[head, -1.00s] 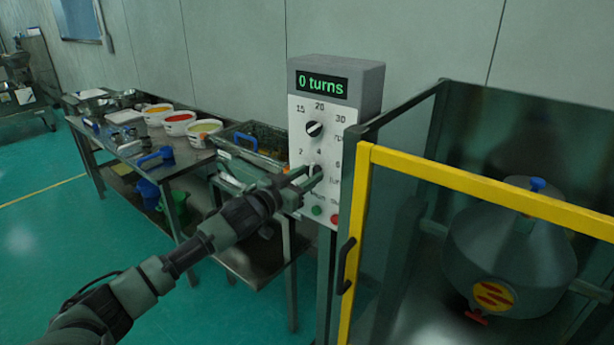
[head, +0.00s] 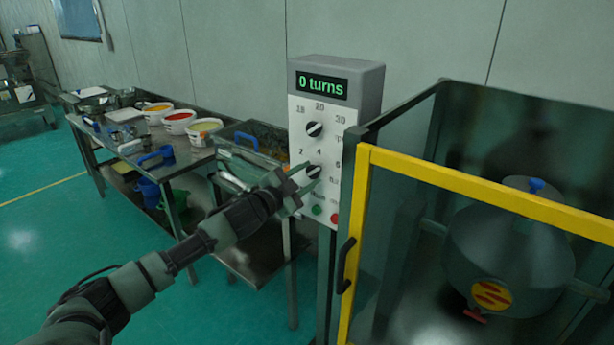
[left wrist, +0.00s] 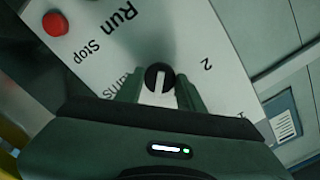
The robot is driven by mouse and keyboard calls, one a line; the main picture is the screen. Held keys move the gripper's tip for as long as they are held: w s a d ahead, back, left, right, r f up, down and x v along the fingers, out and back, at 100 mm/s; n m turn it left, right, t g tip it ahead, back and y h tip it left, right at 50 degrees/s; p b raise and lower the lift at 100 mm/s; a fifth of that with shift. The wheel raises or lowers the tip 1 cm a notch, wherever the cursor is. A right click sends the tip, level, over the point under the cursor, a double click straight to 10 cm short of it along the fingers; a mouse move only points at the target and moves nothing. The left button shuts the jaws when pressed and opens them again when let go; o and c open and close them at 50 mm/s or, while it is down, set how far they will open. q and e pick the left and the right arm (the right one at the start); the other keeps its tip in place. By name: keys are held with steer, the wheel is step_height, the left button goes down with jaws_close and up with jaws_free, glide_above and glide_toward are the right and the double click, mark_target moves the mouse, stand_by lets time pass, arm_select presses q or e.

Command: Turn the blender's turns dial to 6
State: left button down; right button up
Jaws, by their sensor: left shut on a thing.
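The control box (head: 350,85) has a green display (head: 321,84) reading "0 turns". The turns dial (head: 313,171) is the lower black knob, with 2, 4 and 6 printed around it. My left gripper (head: 303,182) is at this dial. In the left wrist view the dial (left wrist: 158,77) sits between the two fingertips (left wrist: 160,90), which are shut on it. Its white pointer bar shows there, but I cannot tell exactly which number it points to. My right gripper is not in view.
Green (head: 317,210) and red (head: 335,219) buttons lie below. A yellow-framed guard (head: 480,185) around a grey vessel (head: 510,250) stands at right. A table with tubs (head: 180,122) stands at left.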

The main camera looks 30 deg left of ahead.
arm_select(q)
steer(key=shift+m, duration=0.5)
steer(key=c, duration=0.9)
jaws_free()
steer(key=shift+s+f, duration=0.1)
steer(key=shift+s+f, duration=0.1)
steer(key=shift+s, duration=0.2)
steer(key=s+b, duration=0.2)
steer(key=s, duration=0.5)
steer(key=shift+a+r+b, duration=0.2)
steer(key=shift+a+b, duration=0.1)
